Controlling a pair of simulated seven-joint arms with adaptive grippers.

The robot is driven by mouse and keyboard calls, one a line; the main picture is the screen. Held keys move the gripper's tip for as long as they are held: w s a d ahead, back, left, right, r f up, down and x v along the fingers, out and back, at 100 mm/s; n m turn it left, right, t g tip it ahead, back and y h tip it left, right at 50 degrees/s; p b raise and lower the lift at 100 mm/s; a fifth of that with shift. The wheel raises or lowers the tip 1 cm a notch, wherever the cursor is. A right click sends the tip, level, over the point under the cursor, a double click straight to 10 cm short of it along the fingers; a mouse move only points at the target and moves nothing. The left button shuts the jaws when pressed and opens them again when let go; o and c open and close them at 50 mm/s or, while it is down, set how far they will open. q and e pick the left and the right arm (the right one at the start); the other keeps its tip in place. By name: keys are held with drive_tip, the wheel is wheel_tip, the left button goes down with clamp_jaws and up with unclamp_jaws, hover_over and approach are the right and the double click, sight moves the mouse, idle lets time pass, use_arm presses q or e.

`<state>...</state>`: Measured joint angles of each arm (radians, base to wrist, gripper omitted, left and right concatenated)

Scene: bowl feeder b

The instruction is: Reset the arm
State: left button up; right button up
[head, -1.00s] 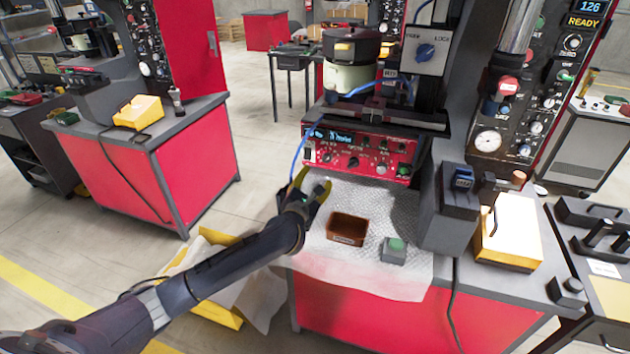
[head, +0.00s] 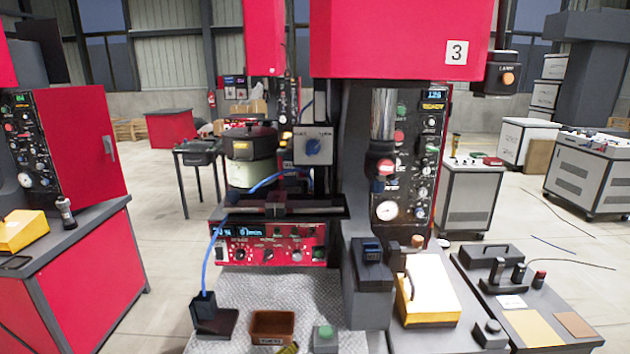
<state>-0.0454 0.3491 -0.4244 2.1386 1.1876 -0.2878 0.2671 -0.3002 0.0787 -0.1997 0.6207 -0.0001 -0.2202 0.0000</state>
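Only a small yellow and dark tip, which looks like part of my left gripper (head: 289,349), shows at the bottom edge of the head view. It is just below the small brown bin (head: 272,327) in the picture. Whether its fingers are open or shut is hidden by the frame edge. My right gripper is not in view. The bowl feeder (head: 250,160) stands upright behind the red control panel (head: 270,243), whose display is lit.
A black block (head: 213,318) with a blue cable stands left of the bin on the textured mat (head: 240,290). A green button box (head: 325,338) is right of the bin. A yellow-and-white case (head: 428,287) and a black tray unit (head: 520,300) lie farther right.

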use_arm(q)
drive_tip(key=s+a+f+m+g+y, duration=0.2)
drive_tip(key=s+a+f+m+y, duration=0.25)
drive_tip(key=f, duration=0.35)
drive_tip(key=s+a+f+m+g+y, duration=0.25)
drive_tip(key=s+a+f+y, duration=0.2)
drive_tip(key=f, duration=0.25)
drive_tip(key=s+a+f+m+g+y, duration=0.1)
drive_tip(key=s+a+f+y, duration=0.1)
drive_tip(key=s+a+y, duration=0.55)
drive_tip(key=s+a+f+m+g+y, duration=0.1)
drive_tip(key=s+a+f+g+y, duration=0.3)
drive_tip(key=a, duration=0.6)
drive_tip(key=s+d+f+h, duration=0.2)
drive_tip(key=d+f+h, duration=0.1)
drive_tip(key=f, duration=1.2)
drive_tip(key=s+d+f+h, duration=0.2)
drive_tip(key=d+f, duration=0.1)
drive_tip(key=f, duration=1.2)
drive_tip(key=s+f+n+g+h, duration=0.2)
drive_tip(key=s+f+n+g, duration=0.1)
drive_tip(key=s+f, duration=1.6)
drive_tip(key=shift+s+f+g, duration=0.3)
drive_tip(key=shift+s+g, duration=0.05)
drive_tip(key=shift+s, duration=0.8)
